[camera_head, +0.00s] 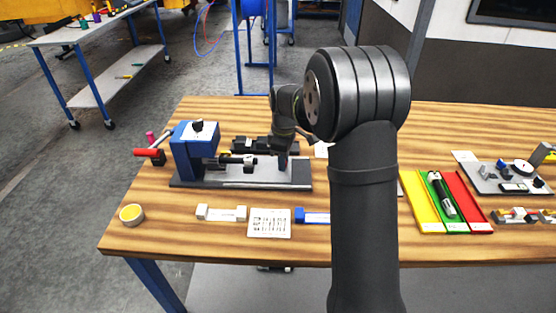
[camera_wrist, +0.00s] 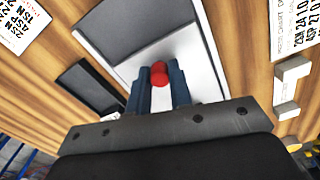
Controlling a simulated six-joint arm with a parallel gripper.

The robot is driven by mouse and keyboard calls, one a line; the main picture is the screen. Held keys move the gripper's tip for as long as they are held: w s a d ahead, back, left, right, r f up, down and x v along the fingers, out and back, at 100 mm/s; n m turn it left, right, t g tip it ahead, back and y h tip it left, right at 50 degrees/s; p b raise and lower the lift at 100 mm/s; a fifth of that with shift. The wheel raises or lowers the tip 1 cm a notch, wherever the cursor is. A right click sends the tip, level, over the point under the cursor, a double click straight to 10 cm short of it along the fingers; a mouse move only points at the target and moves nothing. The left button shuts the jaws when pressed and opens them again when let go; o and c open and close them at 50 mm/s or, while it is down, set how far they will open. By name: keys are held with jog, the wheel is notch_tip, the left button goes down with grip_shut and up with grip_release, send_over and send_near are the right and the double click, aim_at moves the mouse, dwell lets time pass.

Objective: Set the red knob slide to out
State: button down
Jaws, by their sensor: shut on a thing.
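The red knob (camera_wrist: 159,74) shows in the wrist view between the two blue-grey fingers of my gripper (camera_wrist: 158,88). The fingers are shut on it from both sides. Below the knob lies a pale plate (camera_wrist: 205,82) with a dark area beside it, part of the machine's base. In the head view my gripper (camera_head: 283,160) points down at the right part of the grey base plate (camera_head: 240,176) of the blue machine (camera_head: 190,150). My arm and wrist hide the knob there. How far the slide stands out cannot be told.
A red-handled lever (camera_head: 147,152) sticks out left of the machine. A yellow-topped round tin (camera_head: 131,214), white blocks (camera_head: 221,213) and a printed card (camera_head: 269,223) lie in front. Yellow, green and red trays (camera_head: 424,205) stand to the right. Bare wood lies along the table's front.

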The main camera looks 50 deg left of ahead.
jog(key=w+d, duration=0.4)
jog(key=shift+w+d, duration=0.2)
jog(key=shift+w, duration=0.05)
jog(key=c, duration=1.3)
grip_release()
jog(key=shift+w+d, duration=0.1)
jog(key=shift+r, duration=0.1)
jog(key=shift+r, duration=0.35)
notch_tip(320, 180, up, 17)
jog(key=shift+f, duration=0.2)
